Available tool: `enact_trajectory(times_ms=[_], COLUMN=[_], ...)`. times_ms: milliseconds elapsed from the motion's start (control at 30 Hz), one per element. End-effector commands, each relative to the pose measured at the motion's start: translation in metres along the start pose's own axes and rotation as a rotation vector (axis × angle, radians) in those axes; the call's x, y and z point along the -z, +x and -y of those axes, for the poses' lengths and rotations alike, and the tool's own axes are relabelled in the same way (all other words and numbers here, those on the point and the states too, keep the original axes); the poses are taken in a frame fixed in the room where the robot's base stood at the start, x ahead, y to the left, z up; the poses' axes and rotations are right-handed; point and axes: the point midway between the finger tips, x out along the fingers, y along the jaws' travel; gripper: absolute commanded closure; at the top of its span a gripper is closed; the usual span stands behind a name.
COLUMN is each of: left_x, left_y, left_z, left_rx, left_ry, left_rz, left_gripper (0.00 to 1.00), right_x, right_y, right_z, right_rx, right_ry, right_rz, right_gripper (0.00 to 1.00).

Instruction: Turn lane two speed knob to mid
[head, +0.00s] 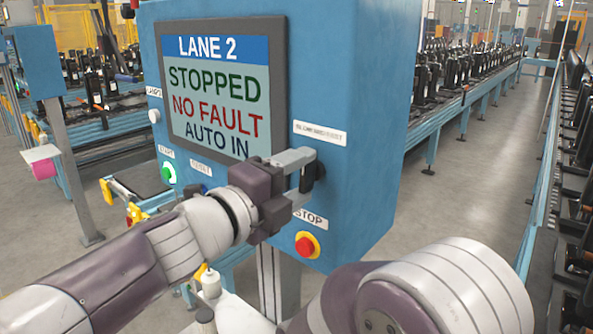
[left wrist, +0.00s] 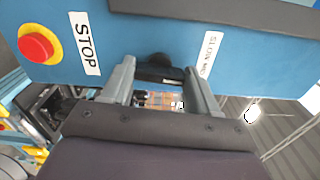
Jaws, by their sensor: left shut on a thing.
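The black speed knob (head: 318,172) sits on the front of the blue lane 2 control box, below a white label (head: 320,133) with small lettering. My left gripper (head: 308,183) is at the knob, with its two grey fingers on either side of it. In the left wrist view the knob (left wrist: 155,70) shows between the fingers of the left gripper (left wrist: 160,82); they are shut on it. The knob's pointer position cannot be read. The box screen (head: 222,95) reads LANE 2, STOPPED, NO FAULT, AUTO IN. My right gripper is out of view.
A red stop button (head: 306,245) on a yellow ring is just below the left gripper. A green button (head: 168,173) and a white button (head: 154,116) are left of it. Blue conveyors (head: 440,120) with dark compressors stand behind. My right arm fills the lower right.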

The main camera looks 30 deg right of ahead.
Motion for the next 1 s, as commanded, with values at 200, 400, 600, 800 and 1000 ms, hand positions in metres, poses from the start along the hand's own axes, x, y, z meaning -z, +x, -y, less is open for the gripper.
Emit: enact_trajectory(times_ms=[200, 400, 600, 800, 1000], left_x=[0.0, 0.0, 0.0001, 0.0001, 0.0001], left_y=[0.0002, 0.0002, 0.0003, 0.0003, 0.0002], left_z=[-0.0011, -0.0018, -0.0021, -0.0022, -0.0014], left_rx=[-0.003, -0.003, -0.003, -0.003, -0.002], left_ry=[-0.071, -0.096, -0.099, -0.099, -0.098], left_rz=[0.0, 0.0, 0.0, 0.0, 0.0], left_gripper=[0.71, 0.71, 0.71, 0.34, 0.15], right_x=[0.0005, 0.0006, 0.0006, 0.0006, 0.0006], right_y=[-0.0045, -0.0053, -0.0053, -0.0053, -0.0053], right_z=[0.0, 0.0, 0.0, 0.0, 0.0], right_rx=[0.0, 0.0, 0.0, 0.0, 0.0], right_ry=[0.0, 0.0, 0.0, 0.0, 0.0], right_rz=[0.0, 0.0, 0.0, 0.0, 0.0], right_gripper=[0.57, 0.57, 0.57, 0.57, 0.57])
